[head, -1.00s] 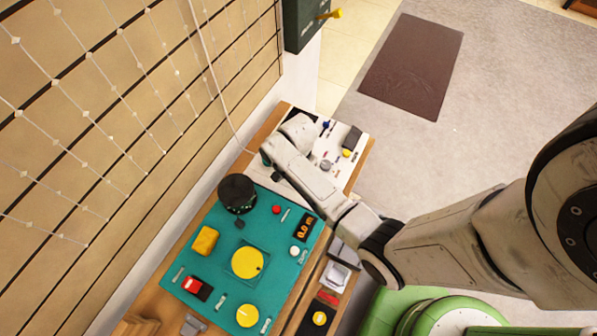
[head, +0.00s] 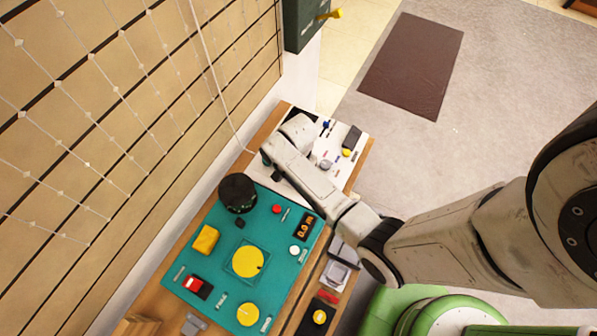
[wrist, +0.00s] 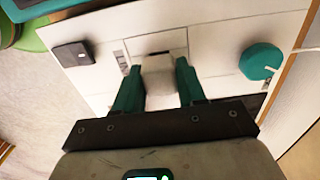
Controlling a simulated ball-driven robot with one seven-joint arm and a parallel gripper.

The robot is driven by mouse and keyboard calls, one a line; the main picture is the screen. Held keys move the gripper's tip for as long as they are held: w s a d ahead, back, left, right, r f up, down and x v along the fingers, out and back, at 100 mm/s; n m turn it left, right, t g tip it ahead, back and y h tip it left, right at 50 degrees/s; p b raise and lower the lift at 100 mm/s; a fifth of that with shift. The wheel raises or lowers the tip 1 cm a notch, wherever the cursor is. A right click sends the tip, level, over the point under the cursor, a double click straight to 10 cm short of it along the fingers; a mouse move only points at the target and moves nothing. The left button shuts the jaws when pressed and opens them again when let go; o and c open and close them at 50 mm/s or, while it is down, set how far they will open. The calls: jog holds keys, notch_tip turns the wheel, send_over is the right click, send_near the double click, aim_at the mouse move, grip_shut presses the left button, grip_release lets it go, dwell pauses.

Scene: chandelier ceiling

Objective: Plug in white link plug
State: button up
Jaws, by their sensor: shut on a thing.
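In the wrist view my gripper (wrist: 160,90) has its two dark green fingers shut on the white link plug (wrist: 160,88), a pale block between them. The plug is over a white panel (wrist: 215,45), close to a pale recessed rectangle with a dark slot just beyond the plug's far end. I cannot tell whether the plug is seated in it. In the head view my gripper (head: 272,168) is at the left side of the white panel (head: 335,133), mostly covered by my wrist. The plug is hidden there.
A teal knob (wrist: 262,62) is right of the plug and a black square part (wrist: 72,54) left of it. In the head view a teal panel (head: 205,268) with a black cylinder (head: 238,193) and yellow dials is nearer. The slatted wall (head: 130,90) is close on the left.

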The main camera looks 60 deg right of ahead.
jog(key=shift+f+b, duration=0.3)
jog(key=shift+f, duration=0.25)
dwell(0.9)
jog(key=o, duration=1.5)
jog(key=shift+r, duration=0.15)
jog(key=shift+r+p, duration=2.45)
jog(key=shift+p, duration=0.2)
jog(key=shift+r+p, duration=0.4)
jog(key=shift+r, duration=0.75)
